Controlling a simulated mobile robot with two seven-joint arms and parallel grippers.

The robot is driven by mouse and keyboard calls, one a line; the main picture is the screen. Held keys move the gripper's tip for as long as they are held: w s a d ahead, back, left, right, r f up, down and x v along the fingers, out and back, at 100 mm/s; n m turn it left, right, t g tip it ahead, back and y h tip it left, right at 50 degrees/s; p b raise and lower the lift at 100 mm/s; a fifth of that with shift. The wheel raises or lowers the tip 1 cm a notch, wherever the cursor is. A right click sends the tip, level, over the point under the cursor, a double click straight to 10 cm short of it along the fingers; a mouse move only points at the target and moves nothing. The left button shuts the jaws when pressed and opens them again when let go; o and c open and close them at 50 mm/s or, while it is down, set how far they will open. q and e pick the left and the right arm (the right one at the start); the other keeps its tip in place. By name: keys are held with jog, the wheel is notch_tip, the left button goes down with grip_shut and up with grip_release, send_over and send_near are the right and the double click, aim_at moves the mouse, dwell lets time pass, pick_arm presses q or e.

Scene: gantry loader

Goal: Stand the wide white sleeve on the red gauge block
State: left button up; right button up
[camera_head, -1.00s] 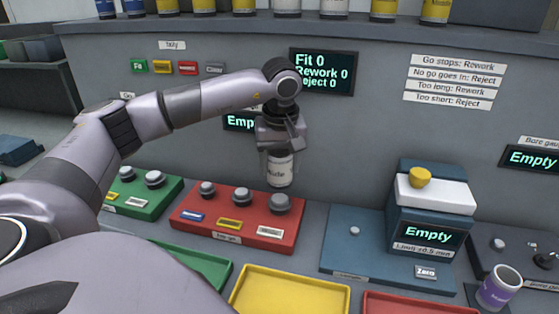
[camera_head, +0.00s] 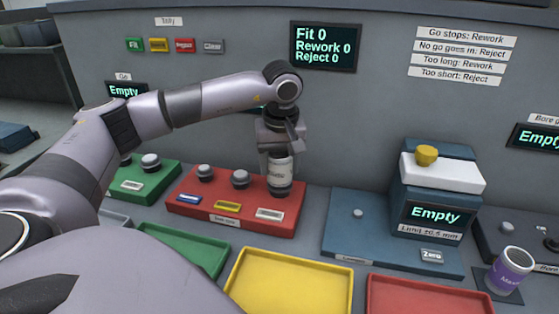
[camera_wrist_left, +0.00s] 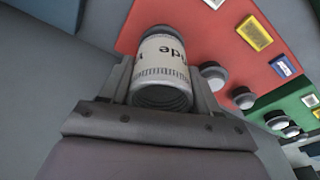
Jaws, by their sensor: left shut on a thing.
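The wide white sleeve (camera_head: 279,172), with dark lettering, is held upright in my left gripper (camera_head: 280,155), which is shut on it. It also shows in the left wrist view (camera_wrist_left: 165,68) between the fingers. The red gauge block (camera_head: 236,213) carries several grey plugs in a row. The sleeve is at the rightmost plug (camera_head: 280,190), whose dark lower part shows just beneath the sleeve. I cannot tell whether the sleeve's lower end is around the plug or just above it. The block also fills the upper part of the left wrist view (camera_wrist_left: 225,45). My right gripper is not in view.
A green gauge block (camera_head: 150,180) stands to the left. Green (camera_head: 222,262), yellow (camera_head: 335,258) and red (camera_head: 372,300) trays lie in front. A blue length gauge (camera_head: 335,240) is to the right, with a purple cup-like sleeve (camera_head: 511,266) beyond it.

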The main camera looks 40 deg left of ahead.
pick_arm(q)
jog(key=shift+f, duration=0.15)
dwell(0.6)
jog(key=o, duration=1.6)
notch_tip(320, 180, up, 7)
jog(key=shift+s+d, duration=0.3)
jog(key=shift+d, duration=0.15)
jog(key=shift+s, duration=0.15)
